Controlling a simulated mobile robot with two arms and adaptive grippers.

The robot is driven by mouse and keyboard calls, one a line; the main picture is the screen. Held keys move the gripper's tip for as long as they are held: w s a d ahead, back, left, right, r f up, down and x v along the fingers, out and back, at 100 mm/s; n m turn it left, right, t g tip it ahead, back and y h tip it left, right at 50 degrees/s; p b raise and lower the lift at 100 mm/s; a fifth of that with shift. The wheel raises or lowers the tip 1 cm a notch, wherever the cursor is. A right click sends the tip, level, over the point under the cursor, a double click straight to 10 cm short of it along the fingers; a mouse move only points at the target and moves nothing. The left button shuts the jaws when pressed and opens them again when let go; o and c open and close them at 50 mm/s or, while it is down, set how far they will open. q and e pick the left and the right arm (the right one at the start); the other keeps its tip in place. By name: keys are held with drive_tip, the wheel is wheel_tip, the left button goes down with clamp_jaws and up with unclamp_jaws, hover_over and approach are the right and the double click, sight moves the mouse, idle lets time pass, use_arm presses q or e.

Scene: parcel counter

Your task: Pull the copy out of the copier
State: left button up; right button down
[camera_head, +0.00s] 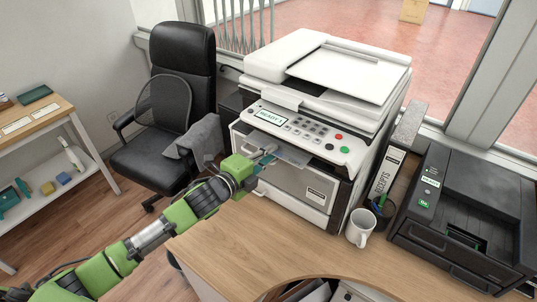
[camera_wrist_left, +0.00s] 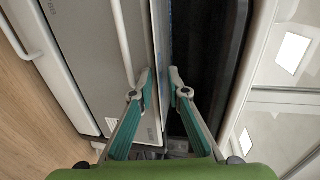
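The copier (camera_head: 318,110) stands on the wooden counter, with a panel reading READY. A pale sheet, the copy (camera_head: 290,153), sticks out of its front slot below the buttons. My left gripper (camera_head: 266,158) is at the sheet's outer left end, in front of the slot. In the left wrist view the gripper's teal-padded fingers (camera_wrist_left: 160,76) stand a little apart, one on each side of the sheet, seen nearly edge-on as a thin strip (camera_wrist_left: 162,45). A gap shows between the fingertips; I cannot tell whether either touches the sheet. My right gripper is out of view.
A white mug (camera_head: 360,227), a pen cup (camera_head: 383,208) and a receipts binder (camera_head: 386,178) stand right of the copier. A black printer (camera_head: 470,205) is further right. A black office chair (camera_head: 180,85) stands left. The counter front left of the mug is clear.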

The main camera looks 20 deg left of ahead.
use_arm(q)
clamp_jaws()
drive_tip(key=shift+s, duration=0.1)
drive_tip(key=f+p+v, duration=0.3)
drive_tip(key=p+v, duration=0.1)
drive_tip(key=v, duration=1.2)
drive_tip(key=shift+s+a, duration=0.2)
drive_tip(key=shift+s, duration=0.3)
drive_tip(key=shift+r, duration=0.1)
